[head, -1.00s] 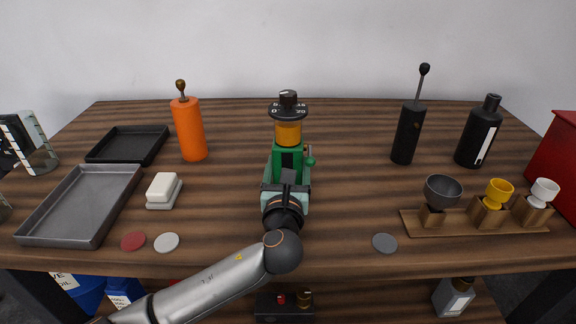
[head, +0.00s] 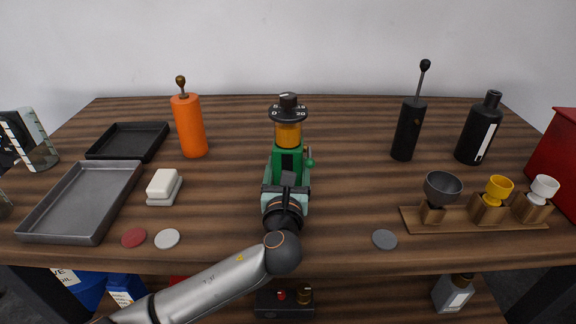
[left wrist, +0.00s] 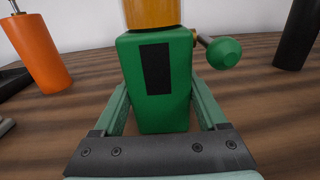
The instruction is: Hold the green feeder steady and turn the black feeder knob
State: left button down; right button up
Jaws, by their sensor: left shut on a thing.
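The green feeder (head: 287,163) stands upright on the table near the middle, with an amber section (head: 288,133) above its green body. On its top is the black knob (head: 288,101) over a dark dial with white numbers. My left gripper (head: 287,184) reaches in from the front and is shut on the feeder's green body. In the left wrist view, the green body (left wrist: 181,87) with its black panel sits between the two fingers. A green side knob (left wrist: 224,53) sticks out at the right. The black knob is out of the left wrist view. My right gripper is not in view.
An orange bottle (head: 189,128) stands left of the feeder, and a black grinder-like cylinder (head: 408,130) stands right. A grey tray (head: 126,205) is at left. A wooden rack (head: 470,222) with cups is at right. The table around the feeder is clear.

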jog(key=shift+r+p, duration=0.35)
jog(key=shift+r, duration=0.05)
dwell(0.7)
